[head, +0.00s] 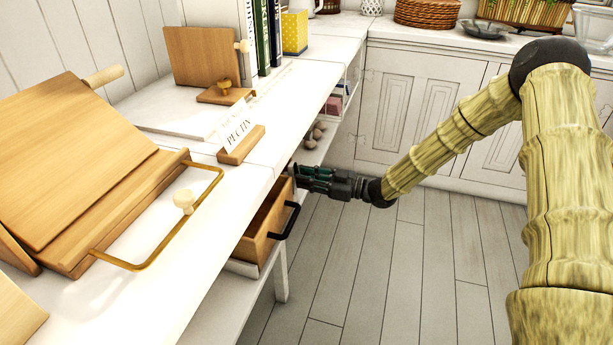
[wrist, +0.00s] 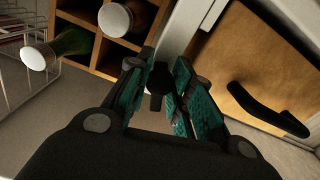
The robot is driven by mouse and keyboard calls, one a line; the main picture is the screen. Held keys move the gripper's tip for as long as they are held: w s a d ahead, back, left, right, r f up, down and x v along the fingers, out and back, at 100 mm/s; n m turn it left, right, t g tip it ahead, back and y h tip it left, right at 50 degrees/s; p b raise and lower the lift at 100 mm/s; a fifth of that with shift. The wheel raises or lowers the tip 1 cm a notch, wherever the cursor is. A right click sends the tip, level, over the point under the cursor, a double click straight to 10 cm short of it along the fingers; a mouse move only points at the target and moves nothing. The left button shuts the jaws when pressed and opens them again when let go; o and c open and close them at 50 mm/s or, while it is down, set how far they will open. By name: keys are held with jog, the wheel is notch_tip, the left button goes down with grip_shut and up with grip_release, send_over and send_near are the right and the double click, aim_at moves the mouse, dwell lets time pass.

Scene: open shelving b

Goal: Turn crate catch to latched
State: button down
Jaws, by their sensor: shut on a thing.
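My gripper (head: 298,178) is at the front edge of the white counter, just beyond the wooden drawer. In the wrist view its green-padded fingers (wrist: 158,88) are closed around a small dark piece (wrist: 157,78), which looks like a catch knob on the pale frame. The wooden drawer or crate (head: 258,226) stands partly out under the counter, with a black handle (head: 285,222). Its wooden front (wrist: 240,62) and black handle (wrist: 265,108) lie right of my fingers in the wrist view.
A wooden rack (wrist: 88,14) holds bottles (wrist: 42,54) beside my fingers, with a wire basket (wrist: 12,62) further left. On the counter are a wooden board (head: 72,150), a brass handle bar (head: 150,266) and a PECTIN sign (head: 238,145). The floor (head: 400,270) is clear.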

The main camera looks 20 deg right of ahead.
jog(key=shift+w+d+n+p, duration=0.1)
jog(key=shift+n+p, duration=0.25)
jog(key=shift+n, duration=1.25)
jog(key=shift+d+n+p, duration=0.1)
jog(key=shift+n+p, duration=0.25)
jog(key=shift+n, duration=1.25)
jog(key=shift+a+n, duration=0.1)
jog(key=shift+n, duration=3.3)
jog(key=c, duration=1.2)
grip_release()
jog(key=v, duration=1.2)
